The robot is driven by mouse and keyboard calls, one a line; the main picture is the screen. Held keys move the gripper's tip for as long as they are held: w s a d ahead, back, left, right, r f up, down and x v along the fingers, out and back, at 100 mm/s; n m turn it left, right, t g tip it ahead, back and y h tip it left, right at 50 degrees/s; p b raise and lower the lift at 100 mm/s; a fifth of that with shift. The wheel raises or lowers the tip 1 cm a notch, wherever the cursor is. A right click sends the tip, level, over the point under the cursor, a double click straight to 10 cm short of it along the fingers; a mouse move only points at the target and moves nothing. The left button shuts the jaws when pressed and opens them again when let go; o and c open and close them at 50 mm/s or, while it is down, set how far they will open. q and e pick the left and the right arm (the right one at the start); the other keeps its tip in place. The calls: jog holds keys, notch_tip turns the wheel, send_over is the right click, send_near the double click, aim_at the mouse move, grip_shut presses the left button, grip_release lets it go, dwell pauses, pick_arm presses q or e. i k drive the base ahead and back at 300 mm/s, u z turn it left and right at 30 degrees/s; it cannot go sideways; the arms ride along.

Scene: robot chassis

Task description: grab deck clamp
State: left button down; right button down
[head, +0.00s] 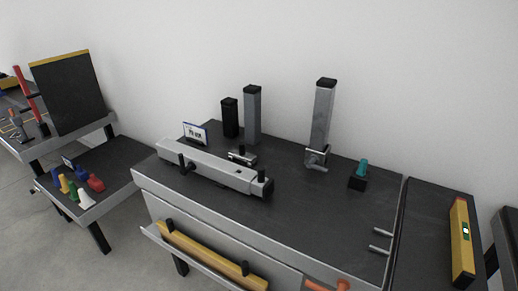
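Two small metal clamp-like pieces are on the dark deck (290,205) in the head view. One, a silver piece with a black top (242,156), sits in front of a grey post, behind a long silver beam. The other, a silver bracket with a short bar (316,158), is at the foot of the tall grey post on the right. I cannot tell which is the deck clamp. Neither of my grippers shows in the head view.
The long silver beam (210,166) lies across the deck's left. Black (230,118), grey (252,115) and tall grey (322,115) posts stand behind. A yellow level (462,240) lies far right. The deck's front middle is clear.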

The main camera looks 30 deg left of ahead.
aim_at(251, 160)
jog(key=k, duration=0.5)
jog(key=u, duration=1.65)
jog(key=i, duration=1.25)
jog(key=z, duration=1.9)
